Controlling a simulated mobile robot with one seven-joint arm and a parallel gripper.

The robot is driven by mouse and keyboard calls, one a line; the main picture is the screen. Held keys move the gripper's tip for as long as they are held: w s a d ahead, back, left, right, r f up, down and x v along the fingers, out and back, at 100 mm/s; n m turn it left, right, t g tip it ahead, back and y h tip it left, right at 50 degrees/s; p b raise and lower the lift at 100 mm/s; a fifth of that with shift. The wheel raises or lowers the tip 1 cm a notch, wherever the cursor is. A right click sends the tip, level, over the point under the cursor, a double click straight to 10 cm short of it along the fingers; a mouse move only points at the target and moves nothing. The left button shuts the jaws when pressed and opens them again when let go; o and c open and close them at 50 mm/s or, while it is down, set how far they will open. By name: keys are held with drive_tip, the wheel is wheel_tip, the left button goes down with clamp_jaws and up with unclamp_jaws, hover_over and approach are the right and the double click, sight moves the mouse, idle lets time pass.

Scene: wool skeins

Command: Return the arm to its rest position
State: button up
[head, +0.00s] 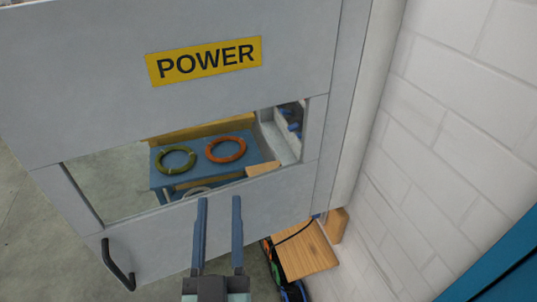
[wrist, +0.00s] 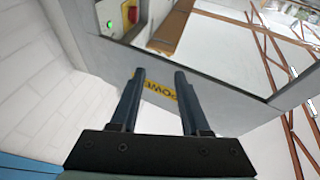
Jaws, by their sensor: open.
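My gripper (head: 219,202) shows at the bottom middle of the head view, its two blue fingers apart with nothing between them. It also shows in the wrist view (wrist: 158,76), open and empty. In the head view it is in front of a grey cabinet panel (head: 90,80) with a yellow POWER label (head: 204,61). The fingertips overlap the lower edge of the panel's opening; I cannot tell the gap to it. Through the opening, a green skein ring (head: 163,152) and an orange skein ring (head: 210,145) lie on a blue surface (head: 160,180). A grey ring is partly hidden.
A black handle (head: 116,268) sticks out at the panel's lower left. A white block wall (head: 440,130) stands on the right. A wooden board (head: 305,252) is low beside the panel. The wrist view shows a red knob on yellow (wrist: 132,13) and a green light (wrist: 110,24).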

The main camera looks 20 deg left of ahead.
drive_tip(key=w+d+r+m+t+h+b, duration=0.25)
drive_tip(key=w+d+r, duration=0.2)
drive_tip(key=r, duration=0.35)
drive_tip(key=w+d+r+m+t+h+b, duration=0.1)
drive_tip(key=w+d+r+t+h, duration=0.3)
drive_tip(key=r, duration=0.5)
drive_tip(key=s+d+r+m+t+h+b, duration=0.1)
drive_tip(key=s+d+r+h, duration=0.3)
drive_tip(key=d+r, duration=0.6)
wheel_tip(320, 180, up, 4)
drive_tip(key=shift+s+d+f+m+b, duration=0.25)
drive_tip(key=shift+s+m+b, duration=0.4)
drive_tip(key=shift+s, duration=0.5)
drive_tip(key=shift+t, duration=0.25)
